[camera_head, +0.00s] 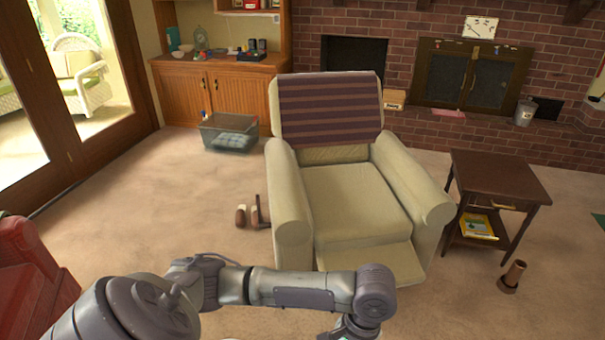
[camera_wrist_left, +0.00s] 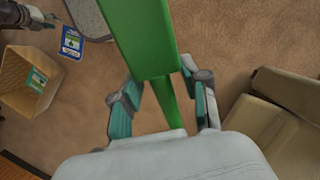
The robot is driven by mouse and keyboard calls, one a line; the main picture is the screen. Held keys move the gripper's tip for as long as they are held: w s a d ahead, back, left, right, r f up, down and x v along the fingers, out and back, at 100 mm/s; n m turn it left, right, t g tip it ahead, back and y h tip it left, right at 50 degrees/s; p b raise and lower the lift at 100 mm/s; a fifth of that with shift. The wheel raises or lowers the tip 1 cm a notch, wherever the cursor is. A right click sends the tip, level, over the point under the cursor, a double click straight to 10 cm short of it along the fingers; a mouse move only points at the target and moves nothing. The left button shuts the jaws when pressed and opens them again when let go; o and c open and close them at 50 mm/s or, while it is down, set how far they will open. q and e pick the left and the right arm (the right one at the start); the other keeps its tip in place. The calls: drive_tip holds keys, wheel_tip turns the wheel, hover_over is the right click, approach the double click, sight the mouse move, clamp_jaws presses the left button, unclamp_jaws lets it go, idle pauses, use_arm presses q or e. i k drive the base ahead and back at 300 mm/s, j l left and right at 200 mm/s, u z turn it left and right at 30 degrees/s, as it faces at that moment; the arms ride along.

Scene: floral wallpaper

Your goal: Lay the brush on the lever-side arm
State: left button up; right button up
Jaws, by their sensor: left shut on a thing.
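The cream armchair (camera_head: 355,200) stands mid-room, facing me. A dark upright lever (camera_head: 258,205) shows beside its left side, so the lever-side arm (camera_head: 290,205) is the left one in the picture. That armrest's top looks bare. My left arm crosses the bottom of the head view, and its gripper is cut off by the lower edge. In the left wrist view my left gripper (camera_wrist_left: 160,105) is shut on a long green object (camera_wrist_left: 147,40), apparently the brush; no bristles show. Cream upholstery (camera_wrist_left: 265,125) shows at right there.
A striped blanket (camera_head: 330,110) covers the backrest. Brown slippers (camera_head: 241,216) lie by the lever. A side table (camera_head: 500,178) stands right of the chair, with a brown cylinder (camera_head: 514,275) on the floor. A clear bin (camera_head: 228,132) is behind left. A red seat (camera_head: 30,275) is at left.

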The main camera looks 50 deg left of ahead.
sight(285, 176)
drive_tip(key=i+j, duration=0.15)
drive_tip(key=j, duration=0.25)
drive_tip(key=i+j, duration=0.15)
drive_tip(key=j, duration=0.25)
drive_tip(key=i+j, duration=0.15)
drive_tip(key=j, duration=0.25)
drive_tip(key=i+j+u, duration=0.1)
drive_tip(key=j, duration=0.35)
drive_tip(key=i+j, duration=0.2)
drive_tip(key=j, duration=0.2)
drive_tip(key=i+j, duration=0.15)
drive_tip(key=j, duration=0.25)
drive_tip(key=i+j, duration=0.15)
drive_tip(key=j, duration=0.2)
drive_tip(key=i+j+u, duration=0.1)
drive_tip(key=j, duration=0.3)
drive_tip(key=i, duration=0.05)
